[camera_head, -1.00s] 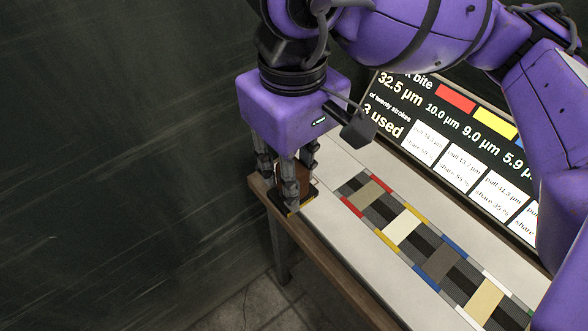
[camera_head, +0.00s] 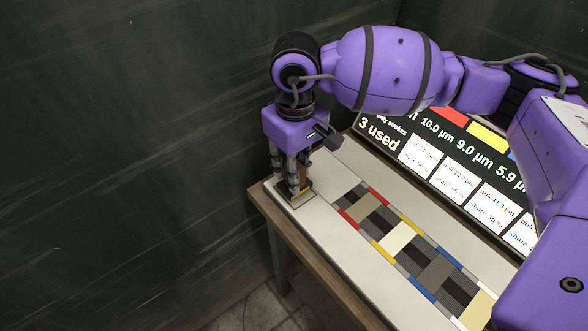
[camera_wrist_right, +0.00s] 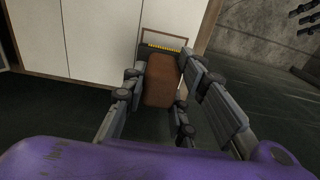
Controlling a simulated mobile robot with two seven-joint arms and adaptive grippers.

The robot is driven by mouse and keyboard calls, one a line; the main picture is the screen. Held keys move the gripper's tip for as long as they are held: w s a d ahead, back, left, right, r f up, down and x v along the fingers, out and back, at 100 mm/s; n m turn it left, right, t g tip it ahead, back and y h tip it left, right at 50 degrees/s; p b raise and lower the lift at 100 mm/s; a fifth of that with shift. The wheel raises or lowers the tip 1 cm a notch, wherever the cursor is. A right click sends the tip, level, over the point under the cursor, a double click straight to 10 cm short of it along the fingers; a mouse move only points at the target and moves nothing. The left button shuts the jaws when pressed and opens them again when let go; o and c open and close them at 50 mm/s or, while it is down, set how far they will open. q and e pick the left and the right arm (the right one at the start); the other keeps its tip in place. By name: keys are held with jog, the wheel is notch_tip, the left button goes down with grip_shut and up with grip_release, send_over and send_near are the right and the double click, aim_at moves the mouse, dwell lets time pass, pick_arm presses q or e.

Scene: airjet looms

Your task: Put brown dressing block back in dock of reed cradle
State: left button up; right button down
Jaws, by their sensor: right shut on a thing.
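The brown dressing block (camera_wrist_right: 162,82) is between the fingers of my right gripper (camera_wrist_right: 160,95) in the right wrist view. My right gripper (camera_head: 291,190) is shut on it and points down at the left end of the reed cradle (camera_head: 318,211). In the head view the block (camera_head: 304,187) is low over the dock, mostly hidden by the fingers. I cannot tell whether it touches the dock's floor. My left gripper is not in view.
The cradle carries several coloured strips and pale pads (camera_head: 397,237) along dark reed bands. A display board (camera_head: 440,150) with figures stands behind it. A wooden table edge (camera_head: 300,253) runs along the front. A dark wall (camera_head: 130,150) is close on the left.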

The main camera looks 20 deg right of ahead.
jog(key=shift+f, duration=0.45)
jog(key=shift+f, duration=0.2)
jog(key=c, duration=1.4)
grip_release()
notch_tip(320, 180, up, 12)
jog(key=shift+r+b, duration=0.2)
jog(key=shift+b, duration=0.1)
